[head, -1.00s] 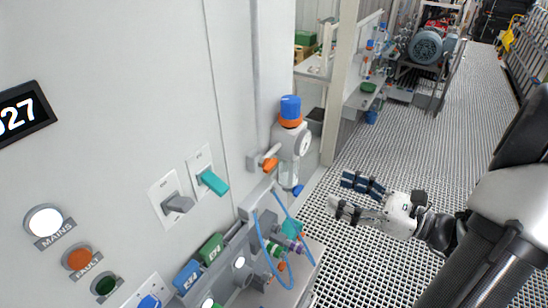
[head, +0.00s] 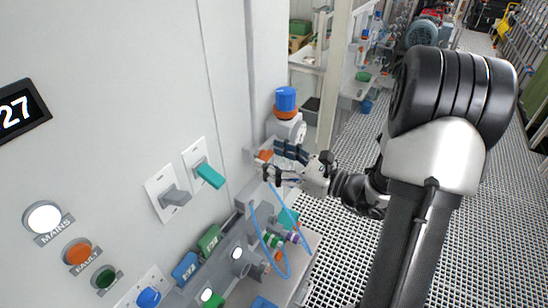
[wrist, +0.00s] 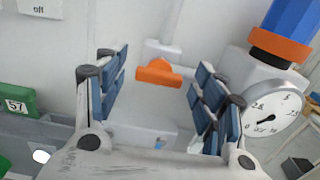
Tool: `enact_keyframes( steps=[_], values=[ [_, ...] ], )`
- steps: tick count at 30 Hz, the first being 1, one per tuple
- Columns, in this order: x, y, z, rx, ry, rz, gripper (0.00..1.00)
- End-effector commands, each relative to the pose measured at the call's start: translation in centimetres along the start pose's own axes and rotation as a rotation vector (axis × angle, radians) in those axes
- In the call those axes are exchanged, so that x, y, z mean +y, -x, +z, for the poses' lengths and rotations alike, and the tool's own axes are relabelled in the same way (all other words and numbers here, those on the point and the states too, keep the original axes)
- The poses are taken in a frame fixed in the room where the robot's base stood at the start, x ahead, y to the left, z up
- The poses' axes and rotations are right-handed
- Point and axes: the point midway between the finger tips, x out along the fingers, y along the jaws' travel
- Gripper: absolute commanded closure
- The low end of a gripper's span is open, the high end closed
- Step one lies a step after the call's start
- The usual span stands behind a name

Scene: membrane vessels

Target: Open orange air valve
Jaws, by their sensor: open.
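The orange air valve (wrist: 158,71) is a small orange handle on a pale fitting on the wall. In the wrist view it lies between and beyond the fingers of my gripper (wrist: 160,95). My gripper is open, with blue pads on both fingers and nothing held. In the head view my gripper (head: 282,163) is close to the valve handle (head: 264,155), just to its right. I cannot tell whether they touch. A regulator with a blue and orange cap (head: 286,103) stands right of the valve, and its dial gauge (wrist: 268,116) shows in the wrist view.
A grey switch (head: 172,195) and a teal switch (head: 208,175) are on the panel to the left. Blue tubes (head: 262,238) hang below the valve, above a bench with coloured fittings. The grated floor (head: 330,225) on the right is clear.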

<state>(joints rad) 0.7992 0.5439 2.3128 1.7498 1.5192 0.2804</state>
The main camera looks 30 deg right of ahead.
Motion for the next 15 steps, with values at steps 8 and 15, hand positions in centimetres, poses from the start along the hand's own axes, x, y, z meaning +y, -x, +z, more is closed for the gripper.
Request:
enact_keyframes(
  steps=[8, 15],
  values=[
    [-0.02, -0.16, -0.02, 0.001, 0.000, 0.000, 0.37],
    [-0.02, -0.14, -0.02, 0.000, 0.000, 0.000, 0.52]
  ],
)
